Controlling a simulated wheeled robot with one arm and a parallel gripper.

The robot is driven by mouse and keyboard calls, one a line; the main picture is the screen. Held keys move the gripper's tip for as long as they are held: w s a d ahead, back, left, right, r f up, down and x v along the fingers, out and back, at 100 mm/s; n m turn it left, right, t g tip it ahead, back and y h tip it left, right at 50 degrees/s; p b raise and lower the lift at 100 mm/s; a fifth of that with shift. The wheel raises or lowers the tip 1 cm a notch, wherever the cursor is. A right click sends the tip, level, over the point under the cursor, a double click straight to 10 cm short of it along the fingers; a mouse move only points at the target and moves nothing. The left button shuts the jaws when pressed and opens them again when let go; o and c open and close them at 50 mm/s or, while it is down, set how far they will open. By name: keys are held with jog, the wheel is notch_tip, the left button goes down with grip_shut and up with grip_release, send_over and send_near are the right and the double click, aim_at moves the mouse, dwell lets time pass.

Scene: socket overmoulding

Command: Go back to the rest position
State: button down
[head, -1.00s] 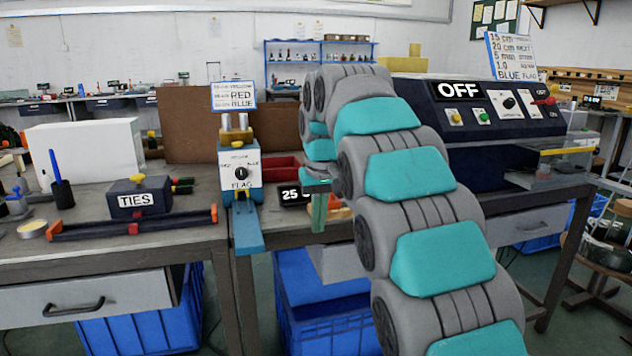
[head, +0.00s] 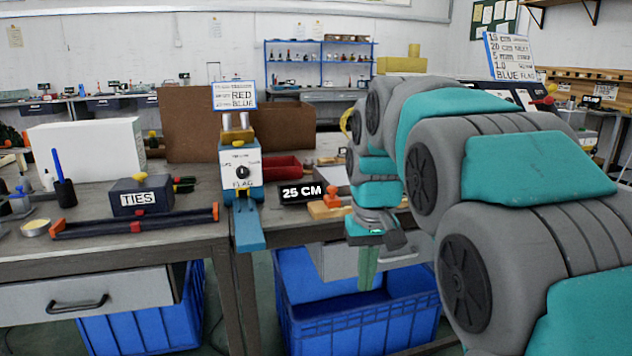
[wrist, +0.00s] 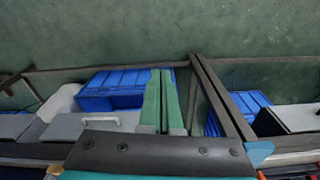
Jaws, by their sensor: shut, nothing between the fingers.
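My gripper (head: 368,268) hangs pointing down in the head view, just in front of the bench edge and above a blue crate. Its green fingers are together with nothing between them. In the wrist view my gripper (wrist: 164,100) shows as two green fingers side by side, over the bench's front edge and floor. My teal and grey arm fills the right side of the head view and hides most of the machine with the OFF display.
The flag device (head: 241,170), the 25 CM display (head: 302,192) and a red bin (head: 282,168) stand on the bench behind my gripper. An open grey drawer (head: 335,262) and blue crate (head: 310,320) are below.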

jog(key=s+d+f+g, duration=0.1)
jog(key=s+f, duration=0.4)
jog(key=s, duration=0.5)
jog(key=s+d+f+m, duration=0.1)
jog(key=s+d+f, duration=0.2)
jog(key=s, duration=0.7)
jog(key=s+d+f+g, duration=0.1)
jog(key=s+d+f, duration=0.1)
jog(key=s+f, duration=0.5)
jog(key=s, duration=0.2)
jog(key=shift+s+g, duration=0.3)
jog(key=shift+s, duration=0.1)
jog(key=shift+d, duration=0.1)
